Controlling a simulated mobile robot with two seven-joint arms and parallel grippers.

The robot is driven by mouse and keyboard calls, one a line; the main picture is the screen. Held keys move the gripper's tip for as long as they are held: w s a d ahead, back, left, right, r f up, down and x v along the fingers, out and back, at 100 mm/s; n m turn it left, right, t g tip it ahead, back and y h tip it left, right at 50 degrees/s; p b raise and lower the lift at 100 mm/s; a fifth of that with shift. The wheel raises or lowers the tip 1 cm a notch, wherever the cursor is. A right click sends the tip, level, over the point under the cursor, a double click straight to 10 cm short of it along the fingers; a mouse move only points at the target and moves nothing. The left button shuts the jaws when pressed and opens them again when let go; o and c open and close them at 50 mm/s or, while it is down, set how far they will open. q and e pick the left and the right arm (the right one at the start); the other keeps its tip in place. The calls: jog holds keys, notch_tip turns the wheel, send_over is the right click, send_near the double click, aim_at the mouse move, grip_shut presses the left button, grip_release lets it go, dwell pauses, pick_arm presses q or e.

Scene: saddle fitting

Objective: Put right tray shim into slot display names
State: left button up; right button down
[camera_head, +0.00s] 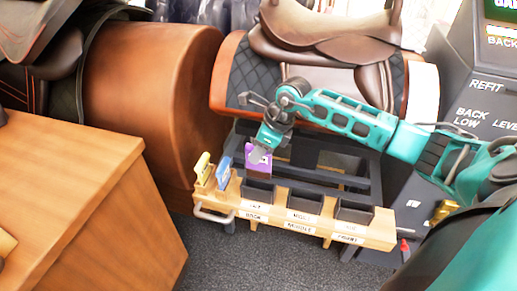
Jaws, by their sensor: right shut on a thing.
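The wooden tray (380,234) has three dark slots: the back slot (257,193) at the left, the middle slot (305,201), and the front slot (354,211). My right gripper (260,153) points down and is shut on a purple shim (258,165). The shim is upright, just behind and above the back slot; I cannot tell if it touches the tray. A yellow shim (202,170) and a blue shim (223,173) stand at the tray's left end. The display (485,105) at the upper right reads REFIT, BACK LOW and part of LEVEL. My left gripper is out of view.
A saddle (325,45) rests on a stand behind my right arm. A brown leather form (150,90) stands at the left. A wooden cabinet (70,190) fills the lower left. A dark frame (345,160) lies behind the tray. Grey floor (260,260) is clear in front.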

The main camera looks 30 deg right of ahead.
aim_at(258, 169)
jog(key=shift+f+b, duration=1.35)
jog(key=shift+f, duration=0.65)
jog(key=shift+f+b, duration=0.7)
jog(key=shift+f, duration=0.15)
jog(key=shift+f+b, duration=0.4)
jog(key=shift+f, duration=0.2)
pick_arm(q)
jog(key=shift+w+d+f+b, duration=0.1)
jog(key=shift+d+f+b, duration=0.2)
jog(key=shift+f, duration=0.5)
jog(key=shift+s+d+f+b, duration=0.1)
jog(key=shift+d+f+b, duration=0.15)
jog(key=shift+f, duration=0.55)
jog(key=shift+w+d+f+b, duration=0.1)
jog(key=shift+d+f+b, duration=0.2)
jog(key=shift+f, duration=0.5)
pick_arm(e)
jog(key=shift+f, duration=1.15)
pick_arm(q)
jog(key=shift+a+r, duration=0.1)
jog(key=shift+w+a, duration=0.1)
pick_arm(e)
jog(key=c, duration=0.8)
grip_release()
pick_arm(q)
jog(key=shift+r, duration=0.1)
pick_arm(e)
jog(key=shift+r, duration=0.1)
